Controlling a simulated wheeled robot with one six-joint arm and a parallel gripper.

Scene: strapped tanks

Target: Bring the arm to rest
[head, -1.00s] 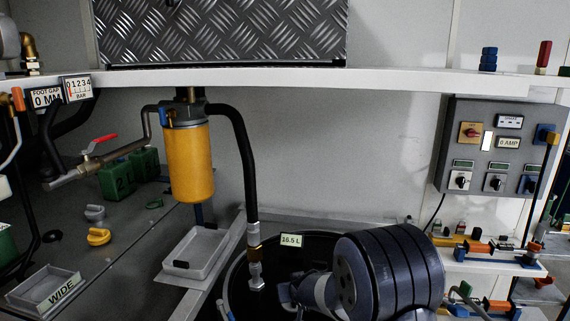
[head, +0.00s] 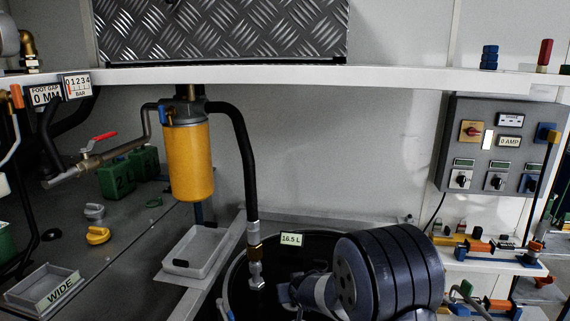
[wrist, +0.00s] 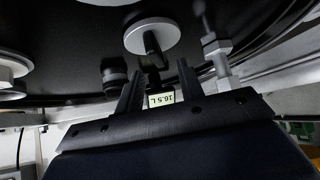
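My arm (head: 395,270) reaches in at the lower right of the head view, over a dark round tank (head: 322,245) with a 16.5 L label (head: 294,239). My gripper (wrist: 158,72) shows in the wrist view with its two fingers apart. The label (wrist: 161,99) shows through the gap between them. A grey disc with a dark lever (wrist: 152,38) lies beyond the fingertips; I cannot tell whether they touch it. In the head view the fingers are hidden or too dark to make out.
A black hose (head: 243,160) from the yellow filter (head: 190,160) hangs over the tank, left of my arm. A grey tray (head: 195,252) sits left of the tank. A white shelf (head: 330,80) crosses above. A control box (head: 490,150) hangs at right.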

